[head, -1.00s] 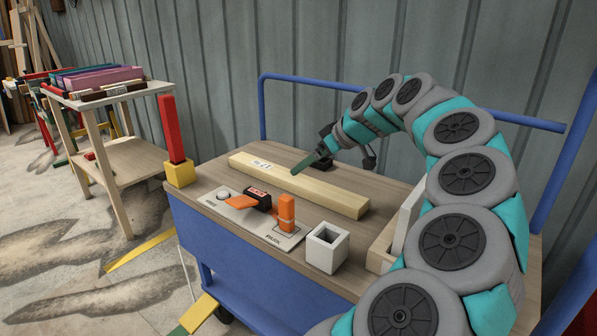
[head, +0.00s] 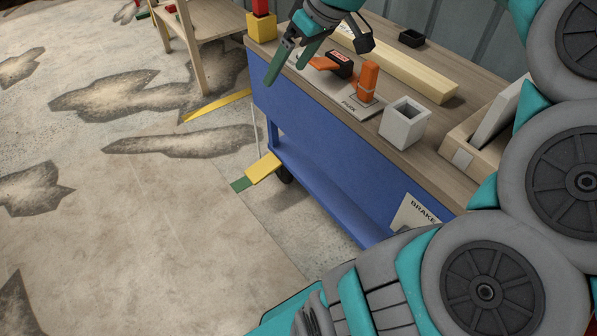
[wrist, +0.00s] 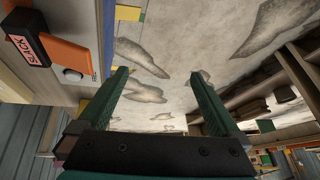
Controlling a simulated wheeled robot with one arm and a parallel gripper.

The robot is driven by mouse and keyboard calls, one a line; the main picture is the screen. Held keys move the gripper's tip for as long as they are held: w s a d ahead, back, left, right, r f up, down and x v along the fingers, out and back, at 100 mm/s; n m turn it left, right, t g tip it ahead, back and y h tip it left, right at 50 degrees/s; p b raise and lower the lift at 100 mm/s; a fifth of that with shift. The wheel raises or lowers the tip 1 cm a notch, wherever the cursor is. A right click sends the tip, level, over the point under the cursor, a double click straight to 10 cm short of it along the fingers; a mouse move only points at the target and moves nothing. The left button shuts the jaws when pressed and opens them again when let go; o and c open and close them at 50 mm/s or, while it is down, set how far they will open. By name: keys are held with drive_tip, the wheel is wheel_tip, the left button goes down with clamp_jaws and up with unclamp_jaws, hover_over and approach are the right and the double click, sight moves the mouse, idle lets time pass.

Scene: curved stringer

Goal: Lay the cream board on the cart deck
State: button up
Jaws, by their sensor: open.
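The cream board (head: 405,68) is a long pale bar lying flat on the wooden deck (head: 480,50) of the blue cart, behind the control plate. Its left end is partly hidden behind my arm. My gripper (head: 285,62) is open and empty, with its green fingers apart over the cart's front left edge, away from the board.
The control plate (head: 350,104) carries an orange lever and an orange block (head: 368,80). Open floor lies left.

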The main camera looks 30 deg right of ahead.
drive_tip(key=s+a+f+g, duration=0.3)
drive_tip(key=s+a+f, duration=0.35)
drive_tip(key=a, duration=0.35)
drive_tip(key=s+a+f+m+g+h, duration=0.1)
drive_tip(key=s+f, duration=0.3)
drive_tip(key=s, duration=0.4)
drive_tip(key=s+a+f+m+g+h, duration=0.1)
drive_tip(key=s+f+m+g+h, duration=0.1)
drive_tip(key=s+f, duration=0.3)
drive_tip(key=s, duration=0.4)
drive_tip(key=shift+a+f+g, duration=0.3)
drive_tip(key=shift+a, duration=0.1)
